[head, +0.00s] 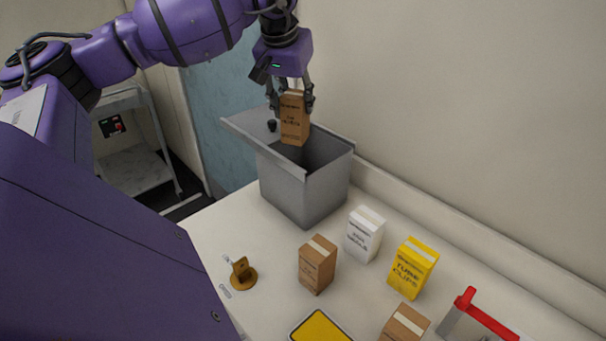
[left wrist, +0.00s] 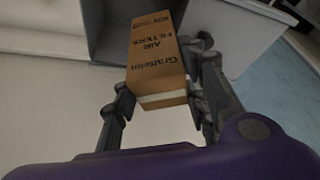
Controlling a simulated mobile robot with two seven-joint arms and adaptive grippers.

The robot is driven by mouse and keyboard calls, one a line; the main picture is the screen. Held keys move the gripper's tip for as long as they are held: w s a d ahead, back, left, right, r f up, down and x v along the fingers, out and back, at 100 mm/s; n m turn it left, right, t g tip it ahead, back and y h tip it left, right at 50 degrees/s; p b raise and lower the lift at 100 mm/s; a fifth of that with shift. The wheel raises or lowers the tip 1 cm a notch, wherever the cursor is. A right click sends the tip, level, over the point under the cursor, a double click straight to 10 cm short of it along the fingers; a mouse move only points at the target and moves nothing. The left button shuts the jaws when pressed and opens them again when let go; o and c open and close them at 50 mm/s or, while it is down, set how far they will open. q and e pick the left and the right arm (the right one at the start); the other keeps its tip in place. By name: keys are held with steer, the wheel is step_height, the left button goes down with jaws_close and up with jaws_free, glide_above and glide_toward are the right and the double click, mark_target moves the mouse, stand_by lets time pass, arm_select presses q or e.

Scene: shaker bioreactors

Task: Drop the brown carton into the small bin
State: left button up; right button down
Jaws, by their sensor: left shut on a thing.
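My left gripper (head: 291,97) is shut on a brown carton (head: 294,121) with dark print and a pale strip of tape on top. The carton hangs upright over the opening of the small grey bin (head: 303,190), whose lid (head: 247,133) is open to the left. The carton's lower end is at about the height of the bin's rim in the head view. In the left wrist view the carton (left wrist: 158,60) sits between the fingers (left wrist: 160,105), with the bin's dark opening (left wrist: 110,30) beyond it. My right gripper is not in view.
Two more brown cartons (head: 317,264) (head: 405,325), a white carton (head: 365,233) and a yellow carton (head: 412,267) stand on the pale counter (head: 215,226). A brown round-based holder (head: 242,273), a yellow tray (head: 319,328) and a red-handled item (head: 481,313) are also there. A wall runs behind.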

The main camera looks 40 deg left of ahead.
arm_select(q)
steer(key=o, duration=1.3)
steer(key=v, duration=1.2)
